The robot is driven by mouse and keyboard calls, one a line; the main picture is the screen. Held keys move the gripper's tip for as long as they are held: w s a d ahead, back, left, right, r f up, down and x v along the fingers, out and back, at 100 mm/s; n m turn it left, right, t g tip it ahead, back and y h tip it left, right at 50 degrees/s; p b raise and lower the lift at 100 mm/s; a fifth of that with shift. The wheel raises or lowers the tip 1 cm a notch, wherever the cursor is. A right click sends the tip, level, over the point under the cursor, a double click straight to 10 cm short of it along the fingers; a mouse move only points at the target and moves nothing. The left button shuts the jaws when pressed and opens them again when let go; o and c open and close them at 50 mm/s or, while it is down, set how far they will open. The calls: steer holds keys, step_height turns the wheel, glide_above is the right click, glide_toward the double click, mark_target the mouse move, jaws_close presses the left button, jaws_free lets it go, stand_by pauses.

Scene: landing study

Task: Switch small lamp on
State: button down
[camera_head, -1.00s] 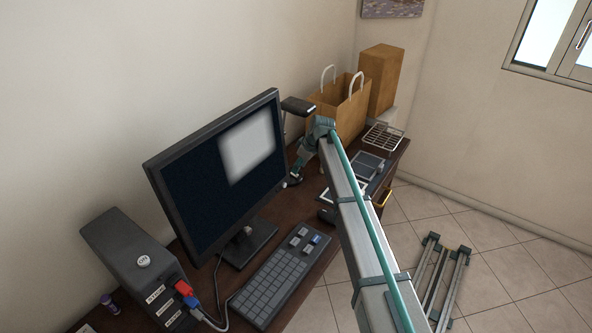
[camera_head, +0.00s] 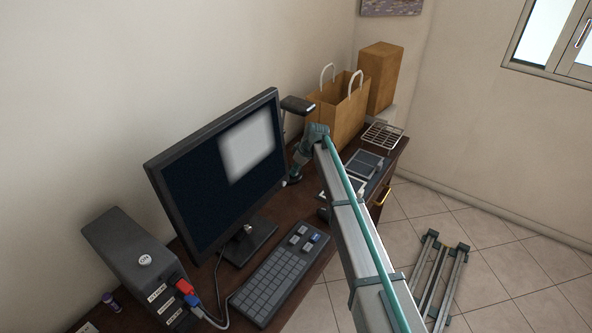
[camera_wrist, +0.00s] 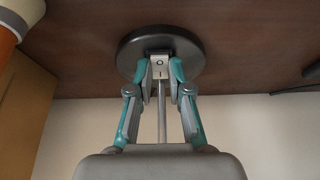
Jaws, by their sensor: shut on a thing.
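The small lamp has a dark flat head (camera_head: 297,105) on a thin arm, behind the right edge of the monitor in the head view. I see no glow from it. In the wrist view its round black base (camera_wrist: 133,58) rests on the brown desk, and a thin metal stem (camera_wrist: 161,108) shows between my fingers. A pale switch piece (camera_wrist: 159,71) marked O and I is at the base. My gripper (camera_wrist: 160,63) has its teal fingers closed in on this switch piece, one on each side. In the head view the fingertips are hard to make out beside the monitor.
The monitor (camera_head: 215,165) stands close to the left of my gripper. A paper bag (camera_head: 340,110) and a brown box (camera_head: 380,80) stand behind. A wire rack (camera_head: 383,136), a tablet (camera_head: 363,164) and a keyboard (camera_head: 280,275) lie on the desk (camera_head: 205,255).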

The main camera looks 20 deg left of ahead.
steer(key=shift+w+a+r+h+p, duration=0.2)
steer(key=shift+a+h+p, duration=0.3)
steer(key=shift+h, duration=0.4)
steer(key=shift+f+g+h, duration=0.1)
steer(key=shift+g+h, duration=0.3)
steer(key=shift+h, duration=0.4)
steer(key=c, duration=1.1)
jaws_free()
steer(key=shift+s, duration=0.1)
steer(key=shift+d, duration=0.1)
